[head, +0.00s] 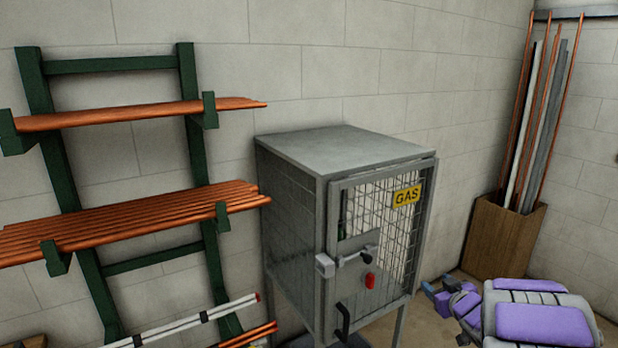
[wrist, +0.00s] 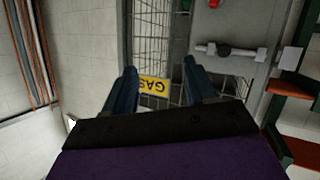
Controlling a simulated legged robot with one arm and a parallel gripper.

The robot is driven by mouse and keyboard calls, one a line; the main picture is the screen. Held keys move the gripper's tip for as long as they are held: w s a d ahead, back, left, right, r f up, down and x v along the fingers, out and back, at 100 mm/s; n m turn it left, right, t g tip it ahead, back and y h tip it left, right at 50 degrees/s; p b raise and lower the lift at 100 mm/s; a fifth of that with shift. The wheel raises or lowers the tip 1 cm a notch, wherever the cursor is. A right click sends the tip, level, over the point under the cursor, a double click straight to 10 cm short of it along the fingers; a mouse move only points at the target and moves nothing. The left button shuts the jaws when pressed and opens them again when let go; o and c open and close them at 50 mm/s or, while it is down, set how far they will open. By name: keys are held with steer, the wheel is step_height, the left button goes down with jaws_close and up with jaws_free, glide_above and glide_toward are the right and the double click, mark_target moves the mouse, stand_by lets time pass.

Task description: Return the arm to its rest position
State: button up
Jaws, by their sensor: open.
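My arm (head: 540,312), purple and grey, is at the lower right of the head view, in front of and to the right of a grey gas cage. My gripper (head: 446,312) points left in that view, low beside the cage. In the wrist view my gripper (wrist: 159,66) has its two dark blue fingers spread wide, with nothing held between them. The cage's mesh front and yellow GAS sign (wrist: 156,88) appear upside down beyond the fingers. I cannot tell the exact gap between fingers and cage.
The gas cage (head: 345,152) has a bolt (head: 345,261), a red item (head: 370,281) and a black handle (head: 343,322) on its front. A green rack with copper pipes (head: 130,221) stands left. A wooden box (head: 497,240) of upright pipes stands in the right corner.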

steer(key=s+a+r+m+g+h, duration=0.2)
steer(key=s+m+g+h, duration=0.4)
steer(key=s, duration=1)
steer(key=s+a+g+y, duration=0.1)
steer(key=s+a+g, duration=0.2)
steer(key=s+a, duration=0.3)
steer(key=s+a+f+n+g+y, duration=0.1)
steer(key=s+a, duration=0.5)
steer(key=s, duration=0.9)
steer(key=s+a+f+n+g+y+b, duration=0.1)
steer(key=s+a+g+y, duration=0.2)
steer(key=s+a+g, duration=0.3)
steer(key=s+a, duration=0.1)
steer(key=s, duration=0.4)
steer(key=shift+f, duration=0.15)
steer(key=shift+d, duration=0.1)
